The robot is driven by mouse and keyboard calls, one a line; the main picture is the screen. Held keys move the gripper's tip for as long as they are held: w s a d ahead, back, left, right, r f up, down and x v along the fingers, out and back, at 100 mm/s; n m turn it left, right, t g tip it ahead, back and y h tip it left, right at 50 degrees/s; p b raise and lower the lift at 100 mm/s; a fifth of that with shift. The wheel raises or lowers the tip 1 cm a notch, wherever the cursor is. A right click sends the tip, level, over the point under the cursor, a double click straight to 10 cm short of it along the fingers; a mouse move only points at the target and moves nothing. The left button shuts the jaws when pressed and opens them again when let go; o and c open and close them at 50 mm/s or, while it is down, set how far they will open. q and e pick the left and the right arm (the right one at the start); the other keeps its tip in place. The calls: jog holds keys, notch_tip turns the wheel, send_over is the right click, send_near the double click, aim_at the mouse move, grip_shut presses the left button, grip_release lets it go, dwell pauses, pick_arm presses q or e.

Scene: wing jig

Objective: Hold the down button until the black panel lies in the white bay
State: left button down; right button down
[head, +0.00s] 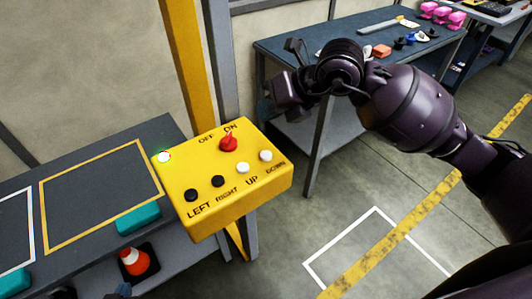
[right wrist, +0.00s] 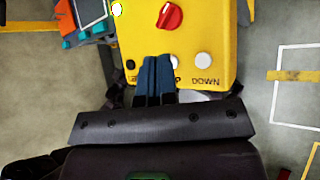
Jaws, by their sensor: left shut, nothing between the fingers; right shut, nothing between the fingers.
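The down button (head: 265,156) is the white one at the right end of the yellow control box; it also shows in the right wrist view (right wrist: 203,60). My right gripper (head: 288,98) is above and right of the box. In the right wrist view its blue fingers (right wrist: 155,65) are shut and empty, left of the down button and partly covering the up button. I see no contact with the down button. A small dark bit of my left gripper (head: 122,291) shows at the bottom edge. I cannot make out the black panel. A white outline (head: 33,225) lies on the bench at left, cut off.
The control box (head: 240,200) also has a red knob (head: 228,143), black buttons and a lit green lamp (head: 164,157). A yellow post (head: 185,60) stands behind it. A yellow outline (head: 42,215) marks the bench. Another white outline (head: 340,238) is on the floor at right.

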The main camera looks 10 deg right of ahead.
jog(key=b, duration=0.4)
send_over(268, 153)
notch_tip(268, 153, down, 7)
jog(key=shift+w+r, duration=0.1)
jog(key=shift+f+b, duration=0.3)
jog(key=shift+f, duration=0.45)
dwell(1.0)
jog(key=shift+f, duration=0.1)
jog(key=shift+f, duration=0.3)
